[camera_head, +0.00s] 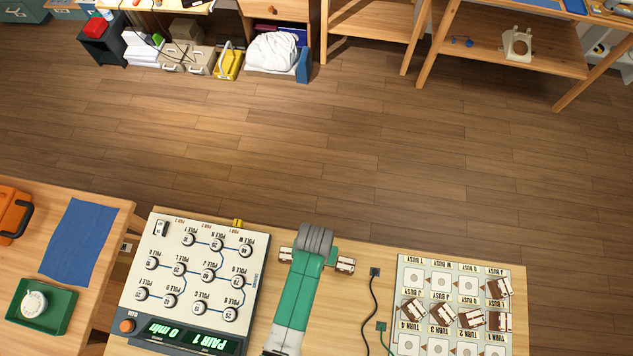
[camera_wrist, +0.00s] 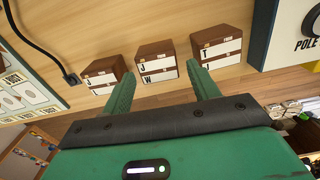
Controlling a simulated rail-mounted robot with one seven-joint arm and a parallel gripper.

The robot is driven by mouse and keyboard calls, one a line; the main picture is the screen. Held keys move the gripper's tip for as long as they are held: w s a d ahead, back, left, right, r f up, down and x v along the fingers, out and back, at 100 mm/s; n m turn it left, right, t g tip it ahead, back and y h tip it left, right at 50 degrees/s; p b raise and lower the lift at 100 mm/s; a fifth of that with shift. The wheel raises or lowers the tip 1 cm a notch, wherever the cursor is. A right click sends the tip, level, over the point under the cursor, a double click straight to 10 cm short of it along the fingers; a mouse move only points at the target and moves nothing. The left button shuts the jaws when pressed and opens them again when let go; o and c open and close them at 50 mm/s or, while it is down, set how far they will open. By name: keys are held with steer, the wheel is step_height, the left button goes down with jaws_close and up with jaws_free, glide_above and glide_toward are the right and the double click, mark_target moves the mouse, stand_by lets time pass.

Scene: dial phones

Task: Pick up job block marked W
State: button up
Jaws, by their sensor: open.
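Three brown blocks with white label plates stand in a row on the wooden table in the wrist view. The middle block (camera_wrist: 157,62) shows a J on its upper plate and a W on its lower plate. The right block (camera_wrist: 217,47) shows a T above; the left block (camera_wrist: 104,75) has letters too small to read surely. My gripper (camera_wrist: 159,72) is open and empty, its green fingers pointing toward the middle block, one on either side in the picture. In the head view my arm hides the middle block; the outer blocks (camera_head: 285,254) (camera_head: 346,265) show beside it.
A pole panel (camera_head: 204,260) with round knobs and a lit display stands left. A slotted board (camera_head: 440,262) with several brown blocks lies right. Black and green cables (camera_head: 374,285) run between my arm and the board. A green tray (camera_head: 62,316) is far left.

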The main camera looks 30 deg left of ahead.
step_height(320, 180, down, 5)
steer(key=shift+w+d+b, duration=0.1)
steer(key=shift+d+b, duration=0.05)
steer(key=shift+b, duration=0.15)
steer(key=shift+c, duration=0.2)
steer(key=c, duration=0.7)
steer(key=shift+r, duration=0.6)
step_height(320, 180, up, 2)
steer(key=shift+r+p, duration=0.2)
steer(key=shift+p, duration=0.1)
steer(key=s+d, duration=0.1)
steer(key=s, duration=0.4)
steer(key=s+d+r, duration=0.1)
steer(key=s+d, duration=0.1)
steer(key=s, duration=0.3)
steer(key=s+d, duration=0.2)
steer(key=s, duration=0.3)
steer(key=shift+s+d+r, duration=0.1)
steer(key=shift+r, duration=0.15)
